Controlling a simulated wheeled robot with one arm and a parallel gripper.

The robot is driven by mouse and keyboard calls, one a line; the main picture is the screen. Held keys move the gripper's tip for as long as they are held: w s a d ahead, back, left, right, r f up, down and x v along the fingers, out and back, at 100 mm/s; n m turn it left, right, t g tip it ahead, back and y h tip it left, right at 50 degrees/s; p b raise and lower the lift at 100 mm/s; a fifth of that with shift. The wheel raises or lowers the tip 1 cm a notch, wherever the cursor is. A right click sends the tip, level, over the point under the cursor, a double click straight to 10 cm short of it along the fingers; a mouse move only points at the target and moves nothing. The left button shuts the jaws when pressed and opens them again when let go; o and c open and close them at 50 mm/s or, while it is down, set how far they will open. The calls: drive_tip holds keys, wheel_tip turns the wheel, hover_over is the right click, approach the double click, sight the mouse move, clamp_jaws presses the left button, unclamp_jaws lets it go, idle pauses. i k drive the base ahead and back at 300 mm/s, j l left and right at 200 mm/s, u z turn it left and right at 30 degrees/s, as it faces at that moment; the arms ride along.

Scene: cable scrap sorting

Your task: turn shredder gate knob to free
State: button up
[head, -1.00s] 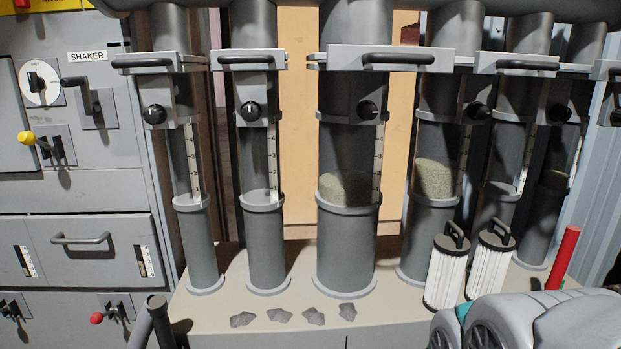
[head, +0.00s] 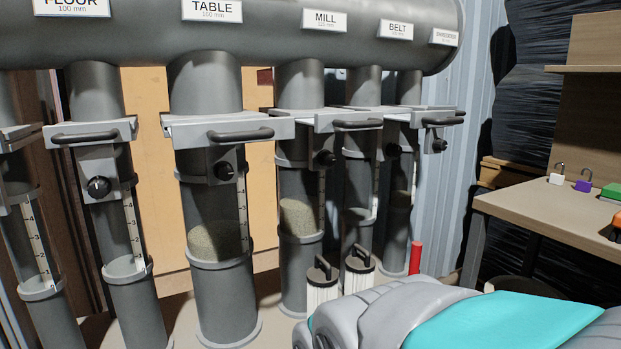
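The shredder gate (head: 430,118) is at the right end of the row of gates, under a small sign (head: 445,37) that seems to read SHREDDER. Its black knob (head: 440,145) sits just below the gate's handle. It is too small to read which way its mark points. My arm fills the lower right, below the knob and apart from it. My gripper is not in view.
Similar knobs sit under the belt gate (head: 345,118), the mill, table and floor gates. Two filter cartridges (head: 322,285) and a red tube (head: 415,257) stand low before the pipes. A bench (head: 550,215) with padlocks (head: 582,180) is at right.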

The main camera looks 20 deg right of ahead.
sight(437, 145)
drive_tip(key=z, duration=1.35)
